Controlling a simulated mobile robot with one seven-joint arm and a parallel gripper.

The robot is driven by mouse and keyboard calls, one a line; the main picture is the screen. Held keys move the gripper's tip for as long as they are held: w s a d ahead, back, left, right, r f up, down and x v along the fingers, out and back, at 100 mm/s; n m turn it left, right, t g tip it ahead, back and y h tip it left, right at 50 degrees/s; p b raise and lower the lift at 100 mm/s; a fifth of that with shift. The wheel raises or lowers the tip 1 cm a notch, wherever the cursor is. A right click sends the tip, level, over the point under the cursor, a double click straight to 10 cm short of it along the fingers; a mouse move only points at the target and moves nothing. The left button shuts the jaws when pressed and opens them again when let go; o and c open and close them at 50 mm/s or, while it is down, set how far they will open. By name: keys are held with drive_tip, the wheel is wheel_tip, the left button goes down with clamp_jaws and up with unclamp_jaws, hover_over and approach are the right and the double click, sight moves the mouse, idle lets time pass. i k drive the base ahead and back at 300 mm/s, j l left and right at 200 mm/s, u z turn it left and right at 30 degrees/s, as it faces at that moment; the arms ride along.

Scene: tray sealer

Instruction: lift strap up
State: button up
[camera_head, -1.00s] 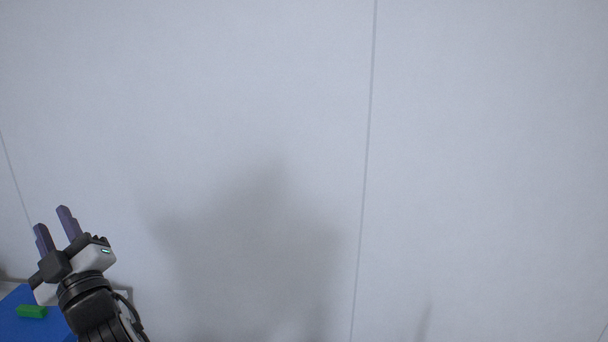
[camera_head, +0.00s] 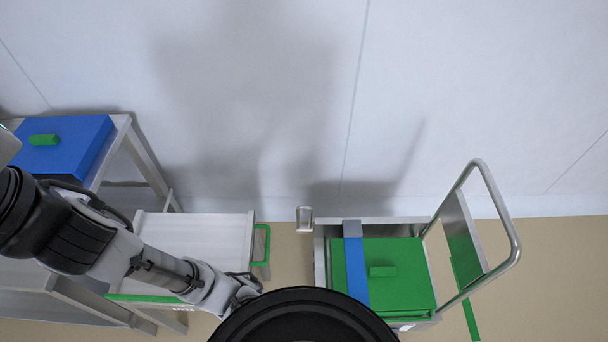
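A blue strap (camera_head: 356,268) runs across the left part of a green lid (camera_head: 405,260) on a metal cart at the right. My arm reaches out to the left edge of the picture, far from the strap. My gripper's fingers are outside the picture.
The cart has a tall tubular handle (camera_head: 515,245) on its right. A grey table (camera_head: 195,240) is left of the cart, with a narrow floor gap between. A blue box (camera_head: 75,140) with a green block (camera_head: 44,139) stands farther left. The wall is close behind.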

sight(357, 284)
drive_tip(key=k+l, duration=0.3)
drive_tip(key=k, duration=0.15)
drive_tip(key=k+l, duration=0.55)
drive_tip(key=k, duration=0.3)
